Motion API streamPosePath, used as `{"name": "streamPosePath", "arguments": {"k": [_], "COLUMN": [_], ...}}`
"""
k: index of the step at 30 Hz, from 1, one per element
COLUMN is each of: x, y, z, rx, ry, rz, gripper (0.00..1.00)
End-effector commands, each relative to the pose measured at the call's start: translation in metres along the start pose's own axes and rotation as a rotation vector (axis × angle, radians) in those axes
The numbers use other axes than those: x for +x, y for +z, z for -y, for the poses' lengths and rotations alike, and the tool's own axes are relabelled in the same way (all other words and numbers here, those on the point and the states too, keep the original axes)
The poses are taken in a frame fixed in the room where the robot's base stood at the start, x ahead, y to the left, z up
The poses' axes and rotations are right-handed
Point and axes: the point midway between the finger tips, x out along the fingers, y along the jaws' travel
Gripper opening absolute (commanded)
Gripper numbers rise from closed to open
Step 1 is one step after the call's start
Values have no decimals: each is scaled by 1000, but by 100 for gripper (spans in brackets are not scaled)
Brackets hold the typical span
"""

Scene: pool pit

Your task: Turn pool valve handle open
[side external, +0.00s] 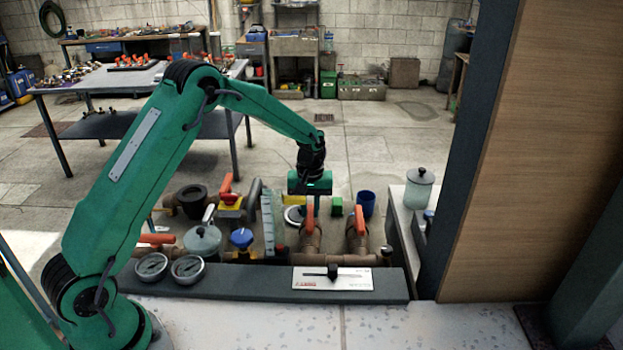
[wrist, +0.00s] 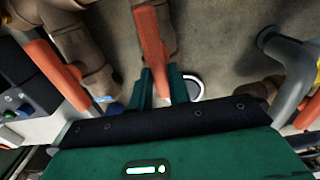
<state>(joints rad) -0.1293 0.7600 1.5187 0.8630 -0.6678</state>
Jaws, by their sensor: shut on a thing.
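An orange valve handle (side external: 309,216) stands on a brown pipe valve near the middle of the pit in the side view. My gripper (side external: 315,202) reaches down to it from above. In the wrist view my gripper (wrist: 163,86) has its two green fingers on either side of the end of the orange handle (wrist: 149,38), shut on it. The handle's tip is partly hidden between the fingers. A second orange handle (side external: 360,221) stands on the neighbouring brown valve to the right. It also shows at the left of the wrist view (wrist: 57,74), clear of my fingers.
A blue cup (side external: 366,203) and a small green block (side external: 337,206) stand behind the valves. Left are a blue knob (side external: 242,238), a red-and-yellow valve (side external: 229,195) and two gauges (side external: 151,266). A dark ledge (side external: 230,284) with a white plate (side external: 335,283) borders the front.

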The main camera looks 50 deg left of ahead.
Motion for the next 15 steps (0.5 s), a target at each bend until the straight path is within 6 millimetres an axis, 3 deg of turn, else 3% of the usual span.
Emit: {"name": "streamPosePath", "arguments": {"k": [8, 9, 11, 15], "x": [0, 0, 0, 0], "y": [0, 0, 0, 0], "z": [0, 0, 0, 0], "rx": [-7, -6, -6, -5], "ry": [0, 0, 0, 0], "rz": [0, 0, 0, 0], "gripper": [0, 26, 38, 40]}}
